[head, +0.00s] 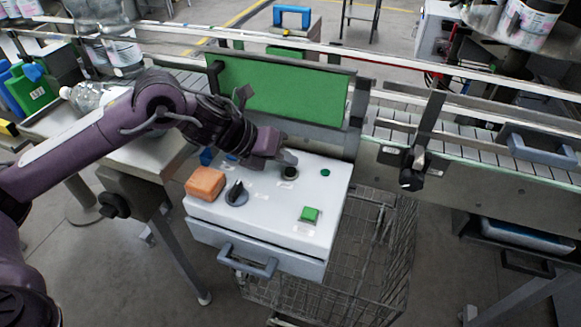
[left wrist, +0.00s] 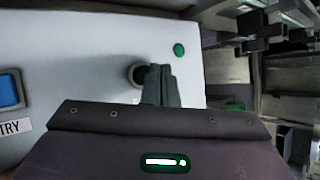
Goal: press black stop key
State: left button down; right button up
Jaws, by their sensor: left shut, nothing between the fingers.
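The white-topped control box (head: 265,215) stands in the middle of the head view. A round black key (head: 290,173) sits near its back edge; I take it for the stop key. In the left wrist view the black key (left wrist: 136,73) is partly hidden behind the fingers. My left gripper (head: 288,158) is shut and empty, its fingertips right by the black key. In the left wrist view the gripper (left wrist: 160,78) overlaps the key's right side. I cannot tell whether they touch. My right gripper is not in view.
The panel also has a green round button (head: 325,172), a green square button (head: 309,214), a black rotary knob (head: 236,193) and a blue key (left wrist: 9,90). An orange block (head: 205,183) lies at its left. A green board (head: 280,95) rises behind, beside the conveyor (head: 470,170).

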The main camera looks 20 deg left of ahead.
aim_at(286, 172)
pick_arm(q)
jog(key=shift+r+p, duration=1.85)
jog(key=shift+r, duration=0.75)
jog(key=shift+f, duration=0.15)
